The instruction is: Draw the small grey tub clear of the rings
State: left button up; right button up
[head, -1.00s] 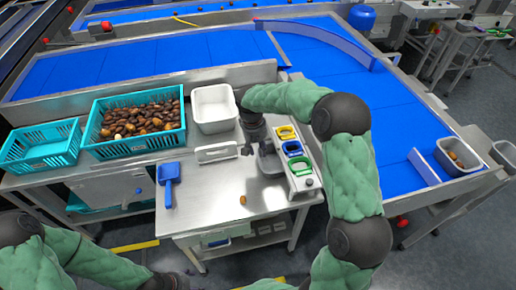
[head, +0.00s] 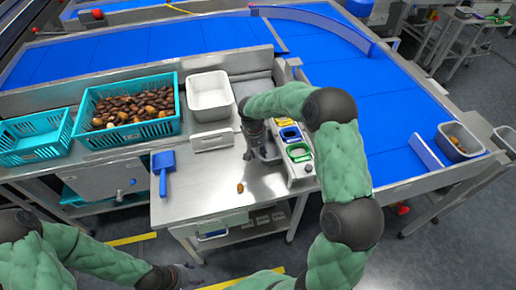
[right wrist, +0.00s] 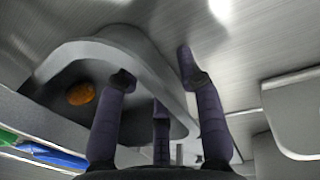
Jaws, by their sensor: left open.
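The small grey tub (head: 268,156) stands on the steel table just left of the rings. My right arm partly hides it in the head view. In the right wrist view the tub (right wrist: 150,58) holds one orange-brown date (right wrist: 81,93). My right gripper (head: 256,153) is at the tub, pointing down. In the right wrist view its fingers (right wrist: 155,85) are spread, one over the tub's inside and one beyond its rim. The yellow, blue (head: 290,134) and green (head: 299,152) rings sit in a row on a light panel. My left gripper (head: 184,277) is open and empty at the bottom.
A white tub (head: 210,112) and a teal crate of dates (head: 90,135) stand behind. An empty teal crate (head: 36,152) is at the left. A blue scoop (head: 163,183) and a loose date (head: 240,188) lie on the table. The table front is mostly clear.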

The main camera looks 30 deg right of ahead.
jog(key=shift+f, duration=0.15)
grip_shut()
pick_arm(q)
jog(key=shift+a, duration=0.1)
pick_arm(e)
jog(key=shift+a, duration=0.1)
